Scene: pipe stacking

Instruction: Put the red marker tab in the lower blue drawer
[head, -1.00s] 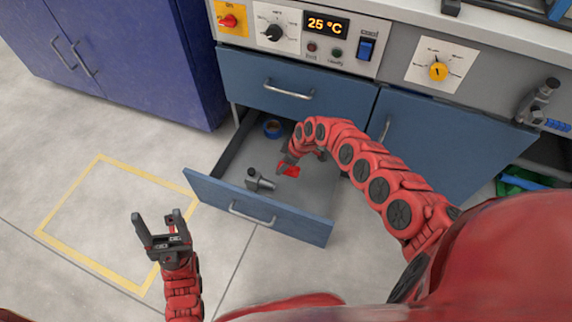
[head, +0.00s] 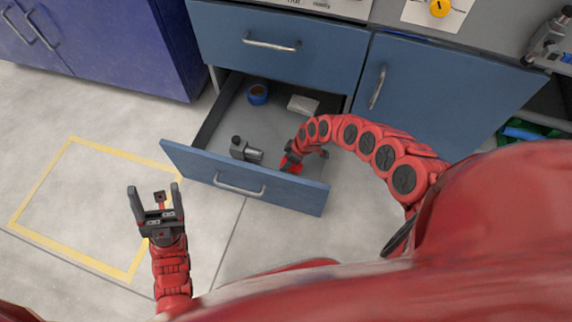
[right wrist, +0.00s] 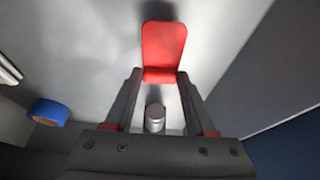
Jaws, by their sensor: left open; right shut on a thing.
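The lower blue drawer (head: 300,196) is pulled open below a closed upper drawer. My right gripper (head: 292,162) is inside it, low behind the drawer front, and is shut on the red marker tab (right wrist: 163,48). In the right wrist view the tab's lower end sits between the fingertips (right wrist: 158,80), above the grey drawer floor. In the head view the tab (head: 291,166) is partly hidden by the gripper. I cannot tell whether it touches the floor. My left gripper (head: 158,205) is open and empty, left of the drawer front.
In the drawer lie a blue tape roll (head: 258,94), a pale flat block (head: 303,104) and a dark grey metal fitting (head: 246,150) beside my right gripper. The closed upper drawer (head: 280,45) overhangs the back. A yellow floor outline (head: 40,190) lies to the left.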

